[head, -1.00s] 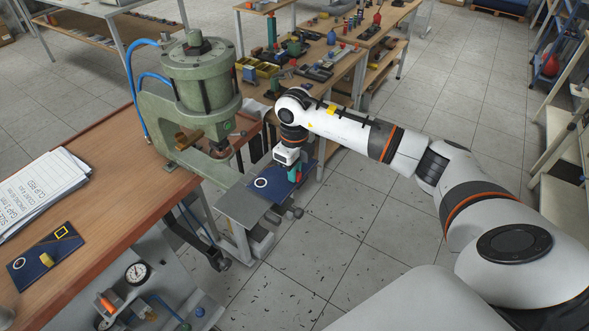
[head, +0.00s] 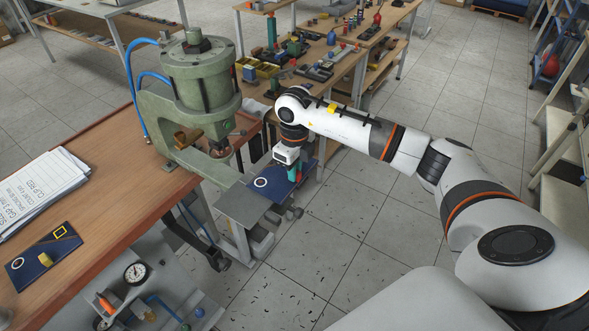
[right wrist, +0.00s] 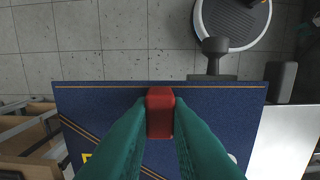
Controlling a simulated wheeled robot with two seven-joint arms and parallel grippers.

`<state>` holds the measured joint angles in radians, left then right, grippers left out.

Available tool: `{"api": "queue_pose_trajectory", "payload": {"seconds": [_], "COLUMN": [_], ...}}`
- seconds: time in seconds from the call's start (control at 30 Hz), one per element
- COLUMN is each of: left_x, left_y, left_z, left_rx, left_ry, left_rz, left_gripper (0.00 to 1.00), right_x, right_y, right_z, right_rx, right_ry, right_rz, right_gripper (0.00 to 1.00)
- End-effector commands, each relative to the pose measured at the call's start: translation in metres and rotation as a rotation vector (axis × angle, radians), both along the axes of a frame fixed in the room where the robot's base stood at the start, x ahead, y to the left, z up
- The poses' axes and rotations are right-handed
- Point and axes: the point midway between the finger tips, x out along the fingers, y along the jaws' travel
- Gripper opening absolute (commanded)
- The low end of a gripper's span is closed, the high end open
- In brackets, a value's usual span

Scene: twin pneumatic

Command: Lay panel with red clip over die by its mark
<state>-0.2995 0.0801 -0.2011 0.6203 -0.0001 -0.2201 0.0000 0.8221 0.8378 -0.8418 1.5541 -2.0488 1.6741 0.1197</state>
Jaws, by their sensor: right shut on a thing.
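A dark blue panel (head: 276,190) with a white ring mark at its near left end lies by the right edge of the bare metal plate (head: 238,206) in front of the green press. It overlaps the plate's edge in the picture; I cannot tell whether it touches. My right gripper (head: 294,174) is over the panel. In the right wrist view its teal fingers (right wrist: 160,120) are shut on the red clip (right wrist: 160,112) on the panel (right wrist: 100,102). A second blue panel (head: 40,262) with a yellow clip and a yellow square lies on the wooden table. I cannot make out the die clearly under the press ram.
The green press (head: 198,82), with a brass-coloured part (head: 188,138) at its throat, stands at the wooden table's (head: 110,190) right edge. Papers (head: 42,190) lie on that table. A bench (head: 340,72) with bins and parts stands behind.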

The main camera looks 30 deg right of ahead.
Motion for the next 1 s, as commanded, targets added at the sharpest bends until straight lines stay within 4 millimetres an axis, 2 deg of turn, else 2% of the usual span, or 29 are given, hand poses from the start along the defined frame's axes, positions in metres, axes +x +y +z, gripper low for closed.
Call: {"api": "queue_pose_trajectory", "payload": {"seconds": [0.77, 0.8, 0.9, 1.0], "left_x": [0.0001, 0.0001, 0.0001, 0.0], "left_y": [0.0005, 0.0005, 0.0005, 0.0005], "left_z": [-0.0065, -0.0056, -0.0056, -0.0056], "left_rx": [0.001, 0.001, 0.001, 0.001], "left_ry": [0.0, 0.0, 0.0, 0.0], "left_rz": [0.002, 0.002, 0.002, 0.002], "left_gripper": [0.36, 0.36, 0.36, 0.36], "right_x": [0.0, 0.0, 0.0, 0.0], "right_y": [-0.0001, -0.0001, -0.0001, 0.0], "right_z": [-0.0066, -0.0058, -0.0058, -0.0059], "right_rx": [0.0, 0.0, 0.0, 0.0], "right_ry": [0.0, 0.0, 0.0, 0.0], "right_rz": [0.0, 0.0, 0.0, 0.0], "right_gripper": [0.0, 0.22, 0.38, 0.41]}}
